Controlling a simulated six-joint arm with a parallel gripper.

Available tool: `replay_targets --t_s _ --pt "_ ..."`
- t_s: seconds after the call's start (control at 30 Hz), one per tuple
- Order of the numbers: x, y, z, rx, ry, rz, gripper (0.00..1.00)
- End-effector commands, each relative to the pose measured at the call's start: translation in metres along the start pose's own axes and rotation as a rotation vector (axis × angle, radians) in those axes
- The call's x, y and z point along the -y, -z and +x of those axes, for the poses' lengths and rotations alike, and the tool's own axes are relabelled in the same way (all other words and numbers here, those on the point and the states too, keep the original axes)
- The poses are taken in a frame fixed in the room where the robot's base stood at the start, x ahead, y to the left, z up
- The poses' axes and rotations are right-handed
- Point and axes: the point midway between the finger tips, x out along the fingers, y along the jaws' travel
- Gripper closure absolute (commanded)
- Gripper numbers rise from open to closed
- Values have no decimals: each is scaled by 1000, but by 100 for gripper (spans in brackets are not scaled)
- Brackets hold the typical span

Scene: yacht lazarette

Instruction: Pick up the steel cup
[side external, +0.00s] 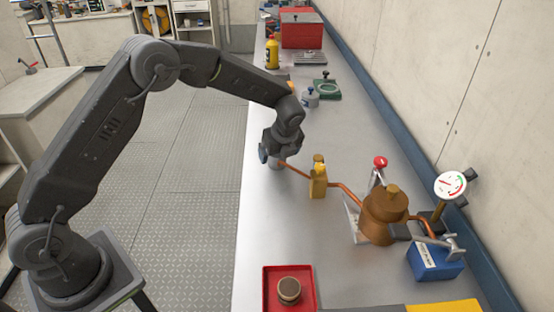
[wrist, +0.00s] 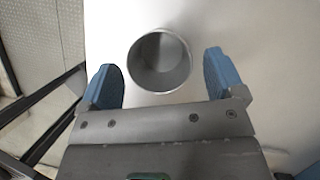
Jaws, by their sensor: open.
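The steel cup (wrist: 160,62) shows in the wrist view as a round, open-topped grey cup on the pale bench top. My gripper (wrist: 163,78) is open, with one blue finger on each side of the cup's near part. The cup's rim lies between and slightly beyond the fingertips, with a gap on both sides. In the side view my gripper (side external: 270,156) points down near the bench's left edge, and only a small part of the cup (side external: 276,164) shows beneath it. I cannot tell the exact height of the fingers against the cup.
A yellow block-like fitting (side external: 318,180) stands just right of my gripper, with a copper pipe running to a copper vessel (side external: 383,215). A red tray (side external: 268,290) holding a round item is at the front. A blue box (side external: 434,262) and a dial gauge (side external: 450,186) stand right.

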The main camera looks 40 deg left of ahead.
Motion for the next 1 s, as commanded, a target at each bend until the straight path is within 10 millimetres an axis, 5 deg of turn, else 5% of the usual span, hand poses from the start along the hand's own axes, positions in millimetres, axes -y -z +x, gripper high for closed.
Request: replay_targets --t_s 0.2,0.47,1.0 --pt "0 0 27 -1 -1 -2 12" --pt "0 0 29 -1 0 -1 12" --pt "0 0 28 -1 0 -1 62"
